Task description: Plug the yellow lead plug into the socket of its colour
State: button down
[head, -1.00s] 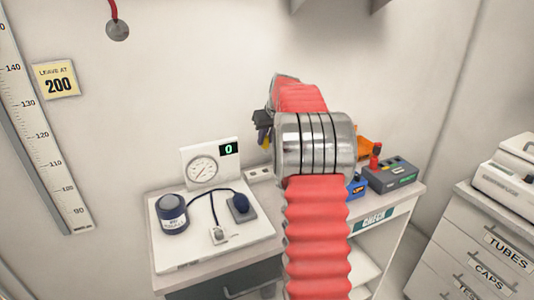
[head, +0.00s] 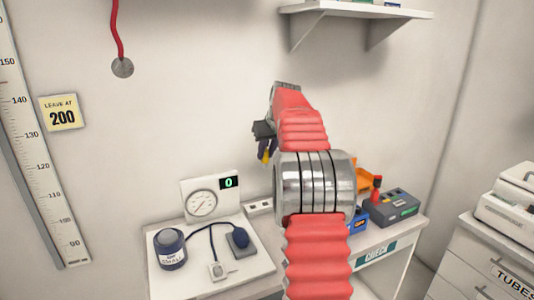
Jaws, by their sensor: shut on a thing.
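My gripper (head: 264,140) is at mid-height in the head view, in front of the bare wall and left of my red arm. It is shut on the yellow lead plug (head: 266,156), a small yellow piece showing below the dark fingers. The plug is held in the air above the counter, apart from everything below. A dark grey box (head: 391,208) with a red plug on top stands on the right of the counter. No yellow socket can be made out; my arm hides part of the counter.
A white board (head: 205,262) on the left holds a dial gauge (head: 203,206), a dark jar (head: 171,249) and a cable. A blue box (head: 358,219) and an orange item (head: 366,178) are partly behind my arm. A shelf (head: 350,12) hangs above.

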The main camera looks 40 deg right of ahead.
jog(key=shift+r, duration=0.15)
jog(key=shift+r, duration=1.95)
